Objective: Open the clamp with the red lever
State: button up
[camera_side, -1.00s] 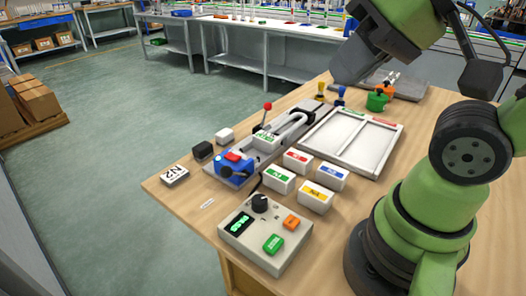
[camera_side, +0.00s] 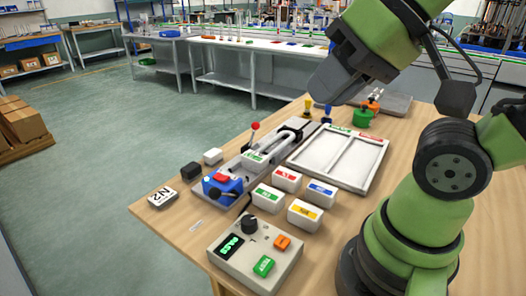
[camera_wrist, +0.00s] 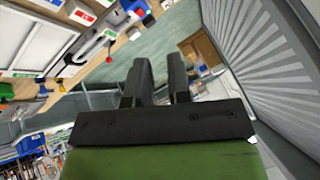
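The lever with a red ball knob (camera_side: 255,126) stands nearly upright on the long grey clamp fixture (camera_side: 240,170) in the side view. A white box with a green label (camera_side: 254,157) sits in the fixture beside the lever. A red knob (camera_wrist: 109,59) also shows in the wrist view, left of my fingers. My gripper (camera_wrist: 158,78) is open and empty, with a gap between its two dark fingers. In the side view its dark body is high to the right of the lever, well apart from it; its fingertips are hard to make out there.
A blue block with a red top (camera_side: 221,184) sits at the fixture's near end. Several labelled white boxes (camera_side: 304,215) stand right of it. A white divided tray (camera_side: 338,158) lies behind them. A control box (camera_side: 255,254) is in front. Yellow and blue knobs (camera_side: 308,107) stand behind the lever.

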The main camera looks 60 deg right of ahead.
jog(key=o, duration=0.6)
jog(key=w, duration=0.2)
jog(key=d+r, duration=0.1)
jog(key=shift+w+m+h, duration=0.3)
jog(key=shift+w, duration=0.1)
jog(key=shift+c, duration=0.2)
jog(key=m+g+h, duration=0.3)
jog(key=m+h, duration=0.1)
jog(key=m, duration=0.1)
send_over(256, 123)
jog(key=s+a, duration=0.1)
jog(key=s, duration=0.2)
notch_tip(256, 123, down, 18)
jog(key=x, duration=0.9)
jog(key=shift+w+a, duration=0.15)
jog(key=shift+a, duration=0.15)
jog(key=shift+r, duration=0.1)
grip_shut()
